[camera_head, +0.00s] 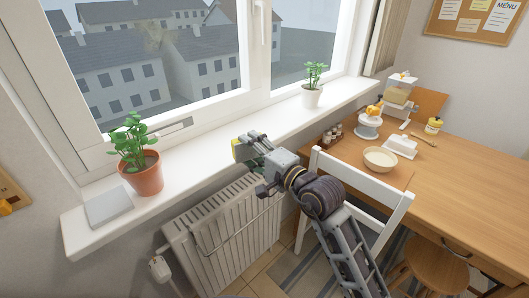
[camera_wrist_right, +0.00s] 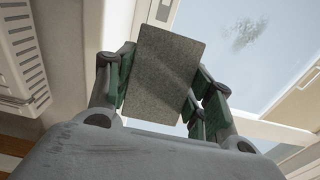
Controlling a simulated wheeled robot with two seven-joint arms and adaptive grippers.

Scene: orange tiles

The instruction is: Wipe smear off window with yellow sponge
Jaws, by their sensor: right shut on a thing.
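My right gripper (camera_head: 247,147) is shut on the yellow sponge (camera_head: 236,150), in front of the white sill. In the right wrist view the sponge (camera_wrist_right: 160,75) shows a grey, rough face between the green-padded fingers of my right gripper (camera_wrist_right: 160,88). The window (camera_head: 200,90) stands beyond the sill; the sponge is apart from the glass. A grey smear (camera_wrist_right: 247,32) is on the pane in the right wrist view. A faint brownish patch on the left pane in the head view may be it. My left gripper is not in view.
On the sill (camera_head: 190,165) stand a plant in a terracotta pot (camera_head: 141,175), a grey flat box (camera_head: 108,207) and a small plant in a white pot (camera_head: 312,95). A radiator (camera_head: 225,235) is below. A white chair (camera_head: 360,185) and a wooden table (camera_head: 460,175) are right.

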